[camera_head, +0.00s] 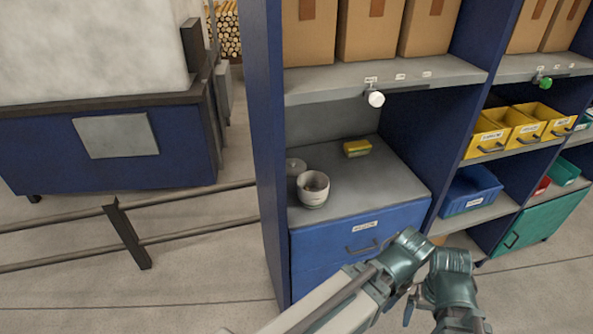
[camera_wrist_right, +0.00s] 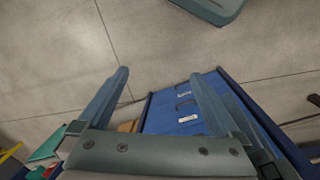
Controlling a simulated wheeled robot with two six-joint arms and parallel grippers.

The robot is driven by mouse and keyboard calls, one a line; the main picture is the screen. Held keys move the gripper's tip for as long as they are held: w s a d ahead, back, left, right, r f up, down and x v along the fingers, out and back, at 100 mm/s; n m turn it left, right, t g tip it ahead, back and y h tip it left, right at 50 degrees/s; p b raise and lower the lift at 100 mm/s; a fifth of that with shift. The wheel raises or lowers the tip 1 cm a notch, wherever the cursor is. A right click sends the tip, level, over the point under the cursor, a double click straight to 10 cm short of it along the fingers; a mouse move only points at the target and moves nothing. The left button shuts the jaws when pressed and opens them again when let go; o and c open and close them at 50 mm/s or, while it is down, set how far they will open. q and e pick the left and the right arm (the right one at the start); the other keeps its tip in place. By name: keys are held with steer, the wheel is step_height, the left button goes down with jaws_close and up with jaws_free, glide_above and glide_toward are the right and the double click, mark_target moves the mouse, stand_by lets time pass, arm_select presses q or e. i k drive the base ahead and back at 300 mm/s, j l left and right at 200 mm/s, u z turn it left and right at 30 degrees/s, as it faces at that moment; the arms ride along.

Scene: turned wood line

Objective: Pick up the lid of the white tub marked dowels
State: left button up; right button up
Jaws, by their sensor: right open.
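A round white tub (camera_head: 313,194) stands upright and open on the grey top of a blue drawer cabinet. Something brownish shows inside it; no marking on it can be read. A small round grey-white disc that looks like a lid (camera_head: 295,165) is just behind and left of the tub, partly hidden by it. My right gripper (camera_wrist_right: 162,76) has its two fingers spread with nothing between them in the wrist view. In the head view my right arm is low, in front of the cabinet and right of the tub, well apart from it.
A yellow box (camera_head: 357,148) lies behind and right of the tub. A shelf (camera_head: 390,80) with cardboard boxes (camera_head: 368,28) and a white knob (camera_head: 376,99) overhangs the cabinet (camera_head: 345,240). A blue side panel (camera_head: 262,130) closes the left. Yellow bins (camera_head: 487,137) are at right.

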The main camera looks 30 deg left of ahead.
mark_target(295, 167)
steer(key=i+u, duration=0.1)
steer(key=u, duration=0.25)
steer(key=i+u, duration=0.1)
steer(key=u, duration=0.25)
steer(key=i+l+u, duration=0.45)
steer(key=i+l, duration=0.3)
steer(key=l, duration=0.15)
steer(key=i+l, duration=0.35)
steer(key=l, duration=0.05)
